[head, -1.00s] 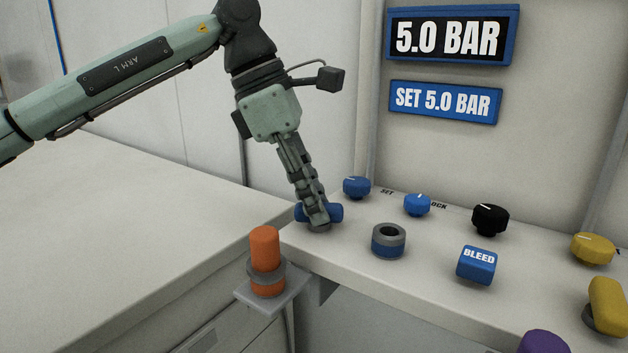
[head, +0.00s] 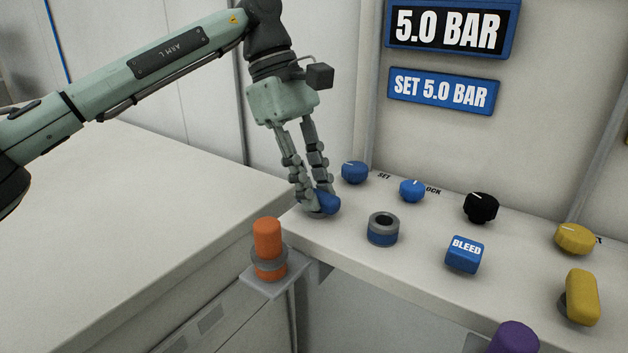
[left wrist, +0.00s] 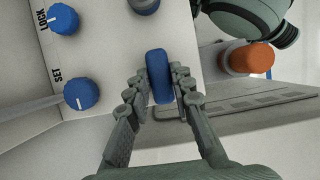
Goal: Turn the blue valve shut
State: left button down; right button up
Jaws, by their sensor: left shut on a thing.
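The blue valve (head: 328,203) has a bar-shaped handle on a grey base at the left end of the panel ledge. My left gripper (head: 315,203) reaches down from above and is shut on the handle, one finger on each side. In the left wrist view the valve handle (left wrist: 159,77) stands lengthwise between the two fingers (left wrist: 160,92). The fingers partly hide the handle and its base in the head view. My right gripper is not in view.
A blue SET knob (head: 355,172), a blue LOCK knob (head: 412,190) and a black knob (head: 481,207) line the ledge's back. A blue-ringed socket (head: 383,229) and BLEED block (head: 464,254) stand right of the valve. An orange plug (head: 267,240) sits in a front bracket.

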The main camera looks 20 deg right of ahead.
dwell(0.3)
pick_arm(q)
jog(key=c, duration=1.3)
grip_release()
jog(key=v, duration=1.2)
jog(key=shift+d, duration=0.1)
jog(key=shift+s, duration=0.1)
